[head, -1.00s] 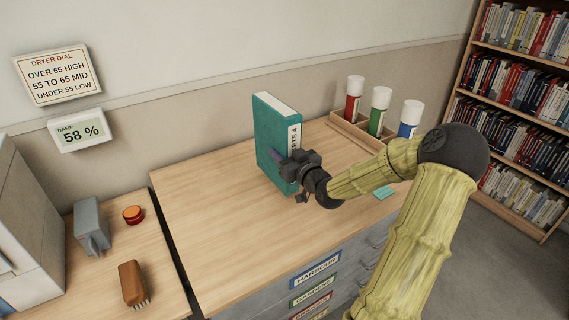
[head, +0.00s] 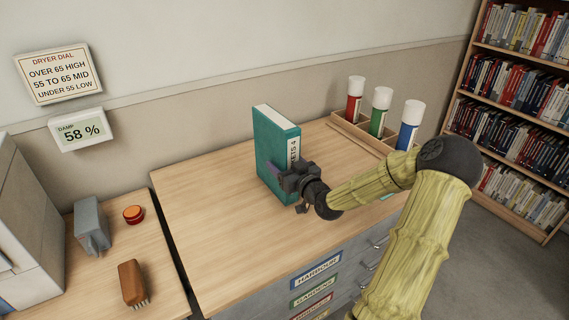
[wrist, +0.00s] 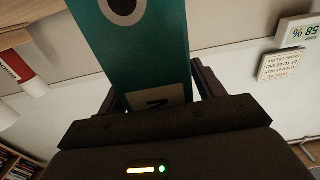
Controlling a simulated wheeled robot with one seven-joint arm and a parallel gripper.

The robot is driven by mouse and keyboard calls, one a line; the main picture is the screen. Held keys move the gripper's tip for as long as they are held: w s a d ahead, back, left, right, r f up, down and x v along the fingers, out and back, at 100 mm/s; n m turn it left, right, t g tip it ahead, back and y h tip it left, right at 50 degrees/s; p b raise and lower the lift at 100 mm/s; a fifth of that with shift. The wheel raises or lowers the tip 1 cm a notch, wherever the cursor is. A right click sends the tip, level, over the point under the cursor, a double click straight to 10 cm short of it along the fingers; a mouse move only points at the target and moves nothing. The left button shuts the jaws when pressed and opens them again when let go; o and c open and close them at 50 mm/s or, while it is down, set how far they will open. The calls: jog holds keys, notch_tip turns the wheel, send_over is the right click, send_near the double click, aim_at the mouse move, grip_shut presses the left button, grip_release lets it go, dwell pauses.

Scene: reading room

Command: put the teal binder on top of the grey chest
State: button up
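The teal binder (head: 275,155) stands upright over the wooden top of the grey chest (head: 345,266), its white label facing right. Its lower edge is at or very near the top; I cannot tell whether it touches. My gripper (head: 285,172) is shut on the binder from its spine side. In the wrist view the binder (wrist: 150,45) sits between my two dark fingers (wrist: 158,95), one on each side. The chest front has labelled drawers, partly hidden by my arm.
A wooden rack (head: 350,132) with red, green and blue tubes stands behind right on the chest top. The top's left part is clear. A lower left surface holds a brush (head: 132,283), a grey object (head: 91,227) and a red-orange disc (head: 133,214). A bookcase (head: 515,110) stands right.

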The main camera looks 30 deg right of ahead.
jog(key=shift+r, duration=0.1)
jog(key=shift+s+d, duration=0.2)
jog(key=shift+s, duration=0.1)
jog(key=s, duration=1.1)
jog(key=shift+s, duration=0.2)
